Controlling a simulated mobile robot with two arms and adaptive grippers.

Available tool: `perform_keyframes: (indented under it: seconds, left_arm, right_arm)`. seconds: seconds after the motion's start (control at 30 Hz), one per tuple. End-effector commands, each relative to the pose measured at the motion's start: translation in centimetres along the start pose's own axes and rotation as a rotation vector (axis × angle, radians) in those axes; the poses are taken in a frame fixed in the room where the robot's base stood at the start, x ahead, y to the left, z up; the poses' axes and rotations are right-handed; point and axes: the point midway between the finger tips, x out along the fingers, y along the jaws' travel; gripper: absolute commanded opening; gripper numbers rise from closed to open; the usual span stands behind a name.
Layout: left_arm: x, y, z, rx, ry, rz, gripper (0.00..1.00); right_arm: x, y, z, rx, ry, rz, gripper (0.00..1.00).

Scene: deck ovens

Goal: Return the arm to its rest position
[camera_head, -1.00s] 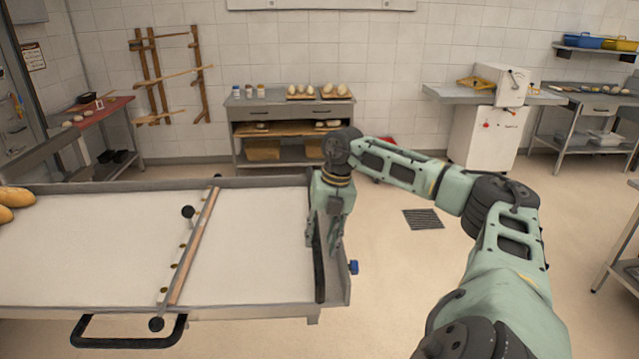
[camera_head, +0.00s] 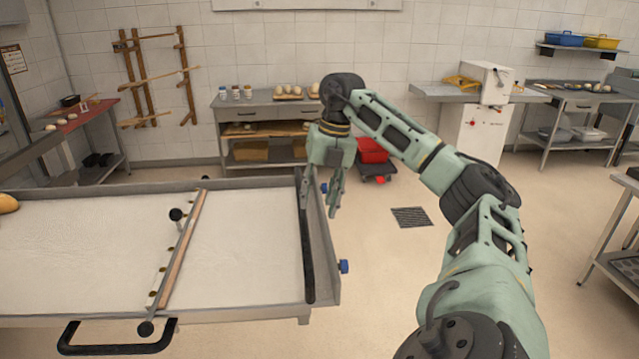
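My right arm comes in from the lower right, bends at the elbow and reaches toward the middle. Its green gripper (camera_head: 320,207) points down at the right end of the long white-topped loader (camera_head: 240,245). Its two fingers are apart, with nothing seen between them. The fingers hang close to the dark bar (camera_head: 307,255) at the loader's right end; I cannot tell whether they touch it. My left arm and gripper are not in view.
A wood-and-metal crossbar (camera_head: 180,250) lies across the loader, and a black handle (camera_head: 117,338) sticks out in front. A bread loaf (camera_head: 8,203) shows at the left edge. A red bin (camera_head: 372,151) stands behind the arm. Open floor lies right of the loader.

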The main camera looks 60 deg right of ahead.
Motion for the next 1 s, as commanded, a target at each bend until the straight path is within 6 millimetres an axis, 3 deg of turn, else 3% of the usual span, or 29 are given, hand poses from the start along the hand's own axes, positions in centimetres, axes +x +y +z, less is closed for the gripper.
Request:
perform_keyframes:
  seconds: [0.17, 0.77, 0.87, 0.97, 1.0]
  left_arm:
    - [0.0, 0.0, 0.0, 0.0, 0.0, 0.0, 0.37]
    - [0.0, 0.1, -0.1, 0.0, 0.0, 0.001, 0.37]
    - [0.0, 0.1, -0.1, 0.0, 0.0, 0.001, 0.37]
    - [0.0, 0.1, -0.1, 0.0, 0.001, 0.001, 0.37]
    - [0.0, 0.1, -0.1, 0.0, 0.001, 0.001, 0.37]
  right_arm:
    - [-0.9, 0.0, 0.0, 0.001, 0.0, 0.001, 0.37]
    - [-0.7, 0.2, 0.0, -0.004, 0.001, 0.004, 0.37]
    - [0.5, 2.0, -0.3, -0.046, 0.006, 0.044, 0.37]
    - [3.0, 6.2, -1.3, -0.131, 0.018, 0.146, 0.37]
    - [4.3, 8.6, -2.0, -0.173, 0.027, 0.207, 0.37]
